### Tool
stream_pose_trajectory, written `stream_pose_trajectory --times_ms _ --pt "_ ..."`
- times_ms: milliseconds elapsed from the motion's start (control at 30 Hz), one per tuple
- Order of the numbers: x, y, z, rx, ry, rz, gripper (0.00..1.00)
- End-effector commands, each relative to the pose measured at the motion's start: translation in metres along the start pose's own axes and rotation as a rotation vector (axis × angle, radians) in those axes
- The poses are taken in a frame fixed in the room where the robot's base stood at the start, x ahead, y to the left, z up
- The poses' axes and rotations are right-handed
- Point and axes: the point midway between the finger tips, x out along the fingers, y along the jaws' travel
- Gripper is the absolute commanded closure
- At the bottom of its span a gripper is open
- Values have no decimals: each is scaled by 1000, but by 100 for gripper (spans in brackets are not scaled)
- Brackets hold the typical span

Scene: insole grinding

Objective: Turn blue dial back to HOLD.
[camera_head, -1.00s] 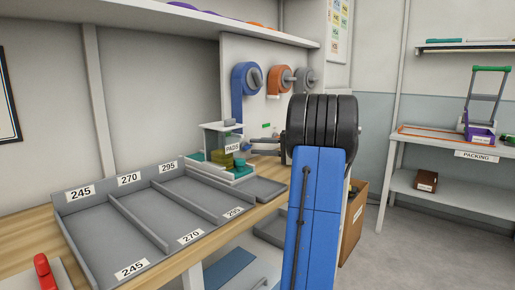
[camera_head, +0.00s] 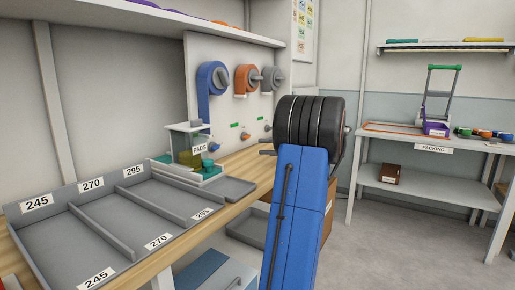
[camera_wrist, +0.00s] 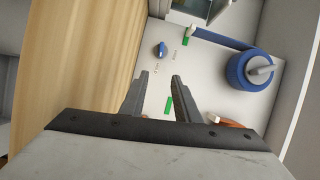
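The blue dial (camera_wrist: 161,50) is on the pale panel in the wrist view, just beyond my fingertips. Small labels beside it are too small to read, so I cannot tell which setting it points to. In the head view a small blue knob (camera_head: 213,147) shows below the blue roll, partly behind the PADS box. My gripper (camera_wrist: 160,76) is open and empty, its two dark fingers apart and pointing toward the panel. It does not touch the dial. In the head view my own arm mostly hides the gripper.
A blue roll (camera_wrist: 250,70) with its strap sticks out from the panel. Orange (camera_head: 245,79) and grey (camera_head: 271,79) rolls are beside it. The PADS box (camera_head: 188,143) stands on the wooden bench, near the grey sorting tray (camera_head: 60,190). The packing table (camera_head: 430,148) is at right.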

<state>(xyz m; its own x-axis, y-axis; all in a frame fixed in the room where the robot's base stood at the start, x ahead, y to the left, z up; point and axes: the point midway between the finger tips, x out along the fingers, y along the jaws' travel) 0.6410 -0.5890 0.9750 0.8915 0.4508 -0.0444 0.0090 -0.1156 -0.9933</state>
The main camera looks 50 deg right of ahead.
Motion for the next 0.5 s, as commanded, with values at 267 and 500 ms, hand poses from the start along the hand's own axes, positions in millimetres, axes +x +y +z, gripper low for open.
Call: stream_pose_trajectory --times_ms 267,500 --pt "-6 0 0 0 1 1 71" --pt "-5 -1 2 26 7 0 47"
